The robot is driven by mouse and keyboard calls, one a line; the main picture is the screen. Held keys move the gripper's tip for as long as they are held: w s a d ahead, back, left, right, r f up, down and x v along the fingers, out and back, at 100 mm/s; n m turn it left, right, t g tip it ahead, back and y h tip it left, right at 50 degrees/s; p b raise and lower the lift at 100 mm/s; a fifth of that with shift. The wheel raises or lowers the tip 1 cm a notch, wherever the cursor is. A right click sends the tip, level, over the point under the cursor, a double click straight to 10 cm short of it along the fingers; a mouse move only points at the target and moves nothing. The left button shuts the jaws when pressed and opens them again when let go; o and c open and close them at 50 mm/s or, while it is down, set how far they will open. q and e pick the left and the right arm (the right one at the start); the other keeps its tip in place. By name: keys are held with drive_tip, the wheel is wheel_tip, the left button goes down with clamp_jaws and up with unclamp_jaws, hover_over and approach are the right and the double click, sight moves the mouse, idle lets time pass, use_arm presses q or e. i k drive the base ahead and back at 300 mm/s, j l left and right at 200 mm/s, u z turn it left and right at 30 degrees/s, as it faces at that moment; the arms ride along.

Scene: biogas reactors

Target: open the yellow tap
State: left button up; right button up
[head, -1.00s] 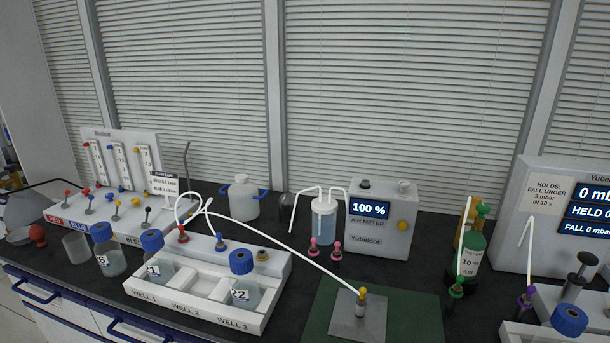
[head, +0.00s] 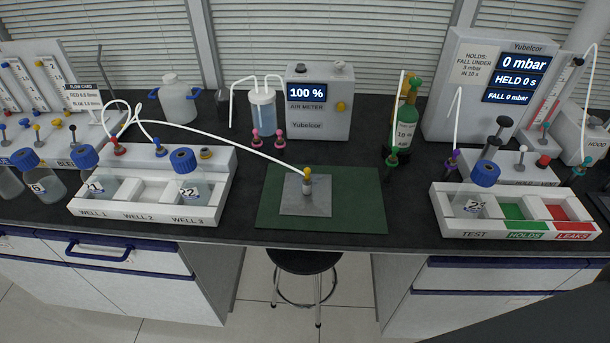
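Several yellow parts show in the head view, and I cannot tell for sure which is the yellow tap. A small yellow-topped tap (head: 37,128) stands in the row of coloured taps on the white panel at the left edge. A yellow-capped fitting (head: 307,174) stands upright on a grey plate, with a white tube running to it. Neither of my grippers is in view.
The well rack (head: 150,208) with blue-capped bottles stands left of the green mat (head: 350,200). The air meter (head: 318,125) reads 100 %. A test rack (head: 515,233) and a 0 mbar display unit are at right. White tubes arch over the bench. A stool (head: 303,262) stands below.

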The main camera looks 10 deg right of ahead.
sight(36, 127)
drive_tip(key=i+j+z, duration=0.1)
drive_tip(key=j+z, duration=0.2)
drive_tip(key=j, duration=1.45)
drive_tip(key=k+j+z, duration=0.1)
drive_tip(key=j+z, duration=0.25)
drive_tip(key=j, duration=1.4)
